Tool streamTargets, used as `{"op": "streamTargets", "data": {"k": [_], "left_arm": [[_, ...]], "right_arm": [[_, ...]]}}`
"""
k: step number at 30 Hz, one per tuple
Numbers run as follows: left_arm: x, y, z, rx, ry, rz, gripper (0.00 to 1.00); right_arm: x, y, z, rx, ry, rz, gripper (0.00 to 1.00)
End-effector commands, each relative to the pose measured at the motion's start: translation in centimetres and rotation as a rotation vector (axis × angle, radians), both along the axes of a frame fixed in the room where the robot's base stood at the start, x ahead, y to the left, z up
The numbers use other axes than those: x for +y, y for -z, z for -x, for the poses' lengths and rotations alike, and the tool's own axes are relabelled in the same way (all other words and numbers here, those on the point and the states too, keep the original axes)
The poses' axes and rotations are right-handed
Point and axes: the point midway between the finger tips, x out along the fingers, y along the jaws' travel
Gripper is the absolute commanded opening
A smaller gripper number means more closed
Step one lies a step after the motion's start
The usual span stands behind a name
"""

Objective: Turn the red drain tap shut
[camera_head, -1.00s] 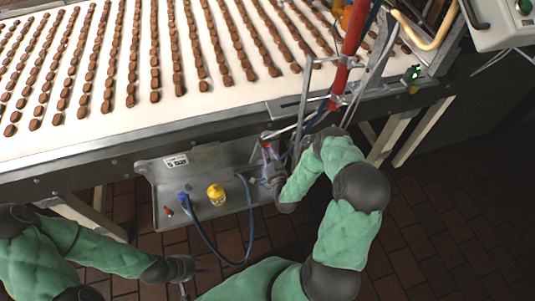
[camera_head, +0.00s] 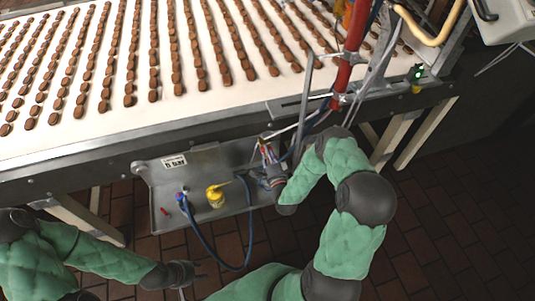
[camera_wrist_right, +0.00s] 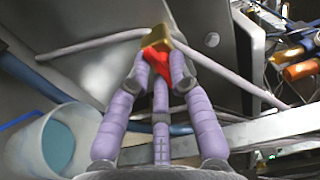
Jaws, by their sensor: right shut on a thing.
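The red drain tap (camera_wrist_right: 158,66) has a red handle on a brass-coloured body (camera_wrist_right: 156,38), seen at the top centre of the right wrist view. My right gripper (camera_wrist_right: 157,72) is closed on the red handle, with its purple-grey fingers on either side of it. In the head view my right gripper (camera_head: 266,150) is at the conveyor's front edge, by the right end of the metal tray. The tap is too small and covered there to make out clearly. My left gripper (camera_head: 187,276) hangs low at the bottom, away from the tap; its fingers are too unclear to read.
A metal tray (camera_head: 155,185) below the conveyor holds a yellow oil can (camera_head: 216,197) and a small red item (camera_head: 164,211). A blue hose (camera_head: 204,243) loops below it. A red pipe (camera_head: 347,75) stands right of my right gripper. A pale bucket (camera_wrist_right: 88,125) shows lower left.

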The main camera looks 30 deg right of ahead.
Motion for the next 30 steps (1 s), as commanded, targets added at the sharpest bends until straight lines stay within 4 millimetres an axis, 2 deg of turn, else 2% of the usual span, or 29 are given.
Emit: {"op": "streamTargets", "data": {"k": [1, 9, 23, 24, 25, 30], "left_arm": [[0.0, 0.17, 0.0, 0.0, 0.0, 0.0, 0.39], [0.0, 0.35, 0.0, 0.0, 0.0, 0.0, 0.39], [-0.01, 0.37, 0.0, 0.0, 0.0, 0.0, 0.39], [-0.01, 0.37, 0.0, 0.0, 0.0, 0.0, 0.39], [-0.01, 0.37, 0.0, 0.0, 0.0, 0.0, 0.39], [0.0, 0.36, -0.01, 0.0, 0.0, 0.0, 0.39]], "right_arm": [[-0.08, 0.46, 0.21, 0.006, 0.006, -0.024, 0.0], [0.03, 0.53, 0.27, -0.007, 0.005, -0.093, 0.0], [0.13, 0.61, 0.32, -0.007, 0.003, -0.105, 0.0], [0.13, 0.62, 0.33, -0.007, 0.003, -0.105, 0.3], [0.14, 0.62, 0.32, -0.007, 0.003, -0.105, 0.38], [0.13, 0.41, 0.2, -0.012, 0.002, -0.102, 0.39]]}}
